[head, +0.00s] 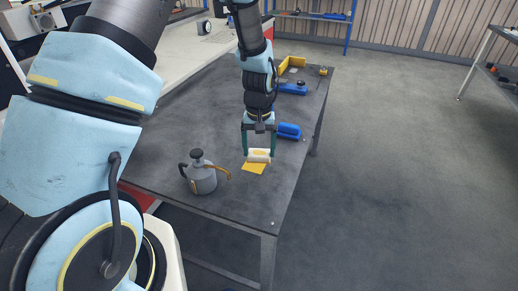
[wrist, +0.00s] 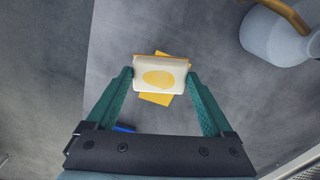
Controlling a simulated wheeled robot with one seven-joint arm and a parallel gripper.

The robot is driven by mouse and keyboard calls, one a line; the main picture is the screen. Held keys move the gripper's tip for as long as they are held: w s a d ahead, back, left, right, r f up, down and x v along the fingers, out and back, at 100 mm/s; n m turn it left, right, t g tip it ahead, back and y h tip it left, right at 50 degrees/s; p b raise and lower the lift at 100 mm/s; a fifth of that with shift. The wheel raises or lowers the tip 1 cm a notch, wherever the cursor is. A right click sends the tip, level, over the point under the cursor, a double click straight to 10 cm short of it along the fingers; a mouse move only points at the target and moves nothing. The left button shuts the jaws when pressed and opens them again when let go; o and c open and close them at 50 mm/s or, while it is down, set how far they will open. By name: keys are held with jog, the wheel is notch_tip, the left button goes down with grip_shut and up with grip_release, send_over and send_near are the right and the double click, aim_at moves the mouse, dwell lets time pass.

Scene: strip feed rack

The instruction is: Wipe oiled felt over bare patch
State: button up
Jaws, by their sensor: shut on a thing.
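My gripper (head: 259,154) is shut on a cream felt block (wrist: 160,74), with one green finger at each end of it. The felt has a yellow-orange oval stain on its face; it also shows in the head view (head: 260,157). A flat orange-yellow piece (wrist: 152,98) lies under the felt on the dark table and shows past its edges; in the head view it shows just below the felt (head: 254,168). I cannot tell whether the felt touches it. I cannot make out the bare patch for certain.
A grey oil can (head: 202,179) with an orange spout stands on the dark table (head: 225,205), left of my gripper. Blue tools (head: 289,131) lie beyond the gripper, and a yellow angled piece (head: 292,64) is at the far end. Open floor lies to the right.

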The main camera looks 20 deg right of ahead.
jog(key=shift+f+b, duration=1.5)
jog(key=shift+f, duration=0.95)
jog(key=shift+f+b, duration=0.4)
jog(key=shift+f, duration=0.2)
jog(key=o, duration=1)
jog(key=shift+r+p, duration=0.35)
jog(key=shift+r, duration=0.05)
jog(key=c, duration=1)
